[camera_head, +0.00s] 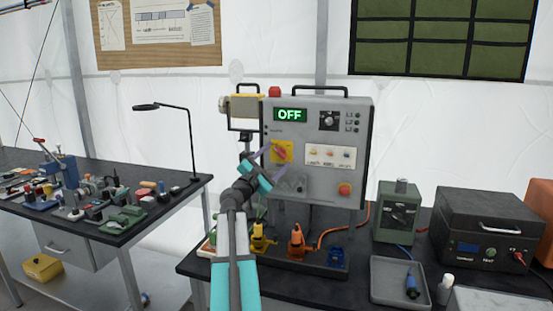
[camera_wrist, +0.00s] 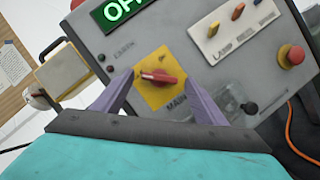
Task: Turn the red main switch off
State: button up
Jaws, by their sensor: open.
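The red main switch (camera_head: 281,152) is a rotary handle on a yellow plate, at the left of the grey control panel (camera_head: 321,182). In the wrist view the switch (camera_wrist: 163,77) lies between my fingers, above the word MAIN, its handle at a slant to the panel's edges. The green display (camera_head: 291,115) above it reads OFF. My gripper (camera_head: 270,163), with a teal body and purple fingers, is in front of the switch. In the wrist view my gripper (camera_wrist: 157,93) is open, one finger on each side of the yellow plate. I cannot tell whether a finger touches the panel.
A red emergency button (camera_head: 344,189), a black dial (camera_head: 328,120) and a row of small toggles (camera_head: 329,155) share the panel. Coloured plugs (camera_head: 297,241) stand below it. A yellow-topped device (camera_head: 245,107) is at the left. A desk lamp (camera_head: 175,108) stands farther left.

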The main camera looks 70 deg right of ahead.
jog(key=b+v, duration=0.2)
jog(key=v, duration=1.1)
dwell(0.4)
